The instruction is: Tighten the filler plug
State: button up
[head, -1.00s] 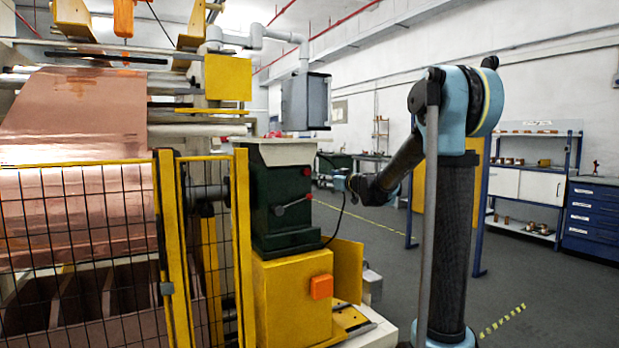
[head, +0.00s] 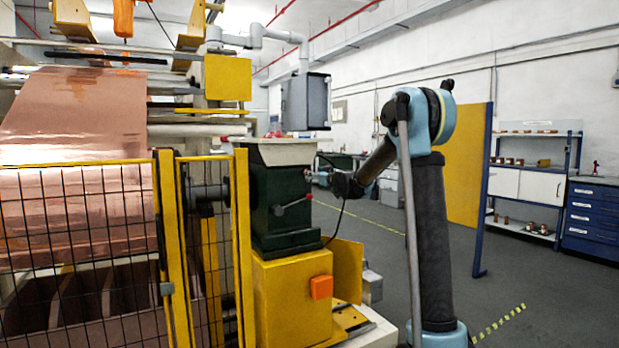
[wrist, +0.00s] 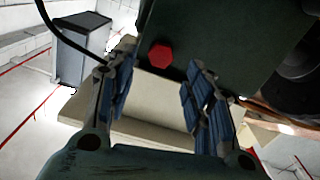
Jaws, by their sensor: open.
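The filler plug appears as a red hexagonal head (wrist: 160,56) on a dark green housing in the wrist view. My gripper (wrist: 158,70) is open, with one blue-padded finger on each side of the plug in the picture. The fingers hold nothing, and I cannot tell how far the plug is beyond the tips. In the head view, my gripper (head: 318,178) is at the right side of the dark green gearbox (head: 268,215). The plug cannot be made out there.
The gearbox stands on a yellow base (head: 285,295). A yellow-framed mesh guard (head: 168,240) is at left. A grey box (head: 306,102) hangs above. The floor at right is clear.

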jog(key=shift+x, duration=3)
jog(key=c, duration=1)
